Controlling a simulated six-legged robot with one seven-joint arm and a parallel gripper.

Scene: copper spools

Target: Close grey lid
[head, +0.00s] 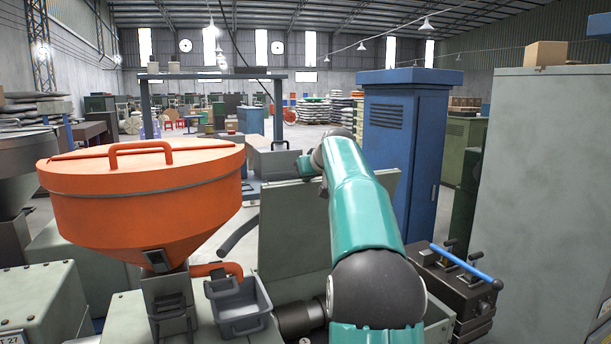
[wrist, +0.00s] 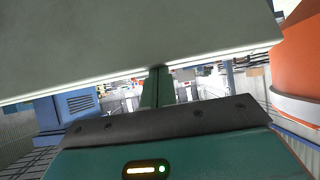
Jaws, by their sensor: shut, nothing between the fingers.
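The grey lid (head: 285,225) stands raised and nearly upright behind my teal arm in the head view, partly covered by it. In the wrist view the lid (wrist: 130,35) is a broad grey panel across the top, with a bright lower edge. My gripper (wrist: 157,75) is shut and empty. Its green fingers point up to the lid's edge and overlap it in the picture; I cannot tell whether they touch. In the head view the fingers are hidden behind the arm and lid.
An orange hopper (head: 140,200) stands left of the lid, with a small grey bin (head: 238,303) below it. A blue cabinet (head: 405,140) is behind on the right. A lever box with a blue handle (head: 465,265) and a tall grey cabinet (head: 545,190) are at the right.

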